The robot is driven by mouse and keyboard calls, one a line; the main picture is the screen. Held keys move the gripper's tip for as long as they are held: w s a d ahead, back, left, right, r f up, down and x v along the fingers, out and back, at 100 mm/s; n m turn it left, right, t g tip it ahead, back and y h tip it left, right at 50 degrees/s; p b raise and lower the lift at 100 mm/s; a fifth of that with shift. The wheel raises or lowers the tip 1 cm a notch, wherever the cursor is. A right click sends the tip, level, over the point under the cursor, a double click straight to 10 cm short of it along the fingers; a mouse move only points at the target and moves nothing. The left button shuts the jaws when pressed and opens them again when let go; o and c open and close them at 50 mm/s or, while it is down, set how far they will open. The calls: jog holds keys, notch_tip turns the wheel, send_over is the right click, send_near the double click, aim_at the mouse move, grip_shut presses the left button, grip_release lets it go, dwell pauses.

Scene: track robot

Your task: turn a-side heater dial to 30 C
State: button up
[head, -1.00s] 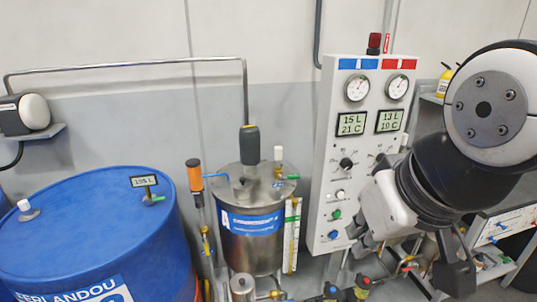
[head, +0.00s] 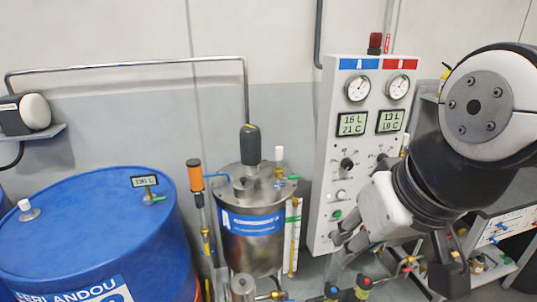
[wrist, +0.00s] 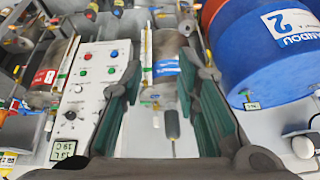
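The A-side heater dial (head: 347,163) is a black knob in the left column of the white control panel (head: 322,190), under the blue A label. The A-side display (head: 352,124) above it reads 21 C. My gripper (head: 347,240) is low at the panel's front, below the dial and apart from it, covering the lowest A-side button. In the wrist view my gripper (wrist: 162,62) is open with nothing between its fingers. There the left finger crosses the panel (wrist: 104,48) and the A-side dial is not visible. The black knob showing there is the B-side dial (wrist: 70,115).
The steel A tank (head: 252,240) stands left of the panel, with the blue drum (head: 90,235) further left. Pipes and valves (head: 362,284) run below the panel. The B-side display (head: 390,121) reads 19 C. My forearm hides the panel's lower right.

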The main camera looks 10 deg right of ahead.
jog(key=shift+o, duration=1)
jog(key=f+m, duration=0.1)
jog(key=w+a+f+g+y+b, duration=0.1)
jog(key=f, duration=0.1)
jog(key=w+a+f+m+g+y, duration=0.1)
jog(key=shift+f+m, duration=0.3)
jog(key=shift+f, duration=0.1)
jog(key=w+a+f+m+y+b, duration=0.2)
jog(key=w+f+m+y, duration=0.1)
jog(key=w+m+y, duration=0.1)
jog(key=m+t+h+b, duration=0.4)
jog(key=m+t+b, duration=0.2)
jog(key=m+t, duration=1.25)
send_near(350, 167)
jog(key=w+r+m+g, duration=0.1)
jog(key=w, duration=0.1)
jog(key=w+r+m+g, duration=0.1)
jog(key=w, duration=0.2)
jog(key=w+a+r+m+g+p, duration=0.1)
jog(key=w, duration=0.2)
jog(key=shift+r+g, duration=0.2)
jog(key=shift+g, duration=0.15)
jog(key=c, duration=1.2)
jog(key=shift+o, duration=0.2)
